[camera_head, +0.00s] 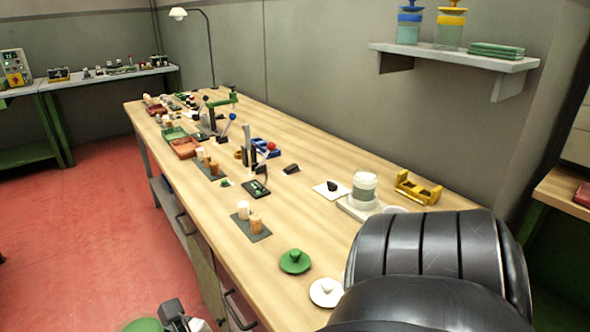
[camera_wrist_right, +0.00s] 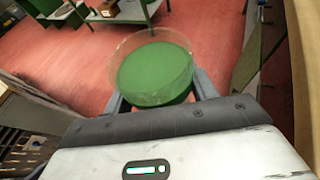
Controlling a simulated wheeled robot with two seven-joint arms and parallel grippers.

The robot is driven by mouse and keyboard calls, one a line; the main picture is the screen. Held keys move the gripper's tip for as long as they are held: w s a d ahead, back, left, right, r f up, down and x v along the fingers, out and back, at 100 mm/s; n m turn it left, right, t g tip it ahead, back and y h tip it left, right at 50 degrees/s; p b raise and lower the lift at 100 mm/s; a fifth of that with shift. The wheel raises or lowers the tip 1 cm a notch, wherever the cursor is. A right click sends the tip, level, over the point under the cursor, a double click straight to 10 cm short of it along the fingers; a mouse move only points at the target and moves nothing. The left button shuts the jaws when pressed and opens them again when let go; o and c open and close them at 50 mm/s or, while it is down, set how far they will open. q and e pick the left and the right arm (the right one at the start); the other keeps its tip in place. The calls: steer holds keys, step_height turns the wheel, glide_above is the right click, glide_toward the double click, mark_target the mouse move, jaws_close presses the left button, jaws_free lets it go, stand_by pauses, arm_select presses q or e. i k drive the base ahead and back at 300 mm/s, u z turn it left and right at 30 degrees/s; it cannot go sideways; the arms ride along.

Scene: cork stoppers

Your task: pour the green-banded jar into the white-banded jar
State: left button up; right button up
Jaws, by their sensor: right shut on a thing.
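The green-banded jar (camera_wrist_right: 153,72) is held between the two fingers of my right gripper (camera_wrist_right: 160,92) in the right wrist view. Its round clear wall surrounds a green face; I cannot tell whether this is contents or base. In the head view the jar (camera_head: 143,325) is cut off at the bottom edge, beside the right gripper (camera_head: 178,320), over the floor left of the bench. The white-banded jar (camera_head: 364,186), clear with a pale band, stands upright on a pale flat base on the bench. My left gripper is not in view.
A green lid (camera_head: 295,262) and a white lid (camera_head: 325,292) lie near the bench (camera_head: 310,190) front edge. A yellow holder (camera_head: 418,188) stands right of the white-banded jar. Corks stand on a dark mat (camera_head: 247,231). My black arm hides the near right bench.

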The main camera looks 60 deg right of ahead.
mark_target(364, 187)
steer(key=k, duration=0.45)
steer(key=z, duration=1.15)
steer(key=i, duration=0.5)
steer(key=u, duration=0.05)
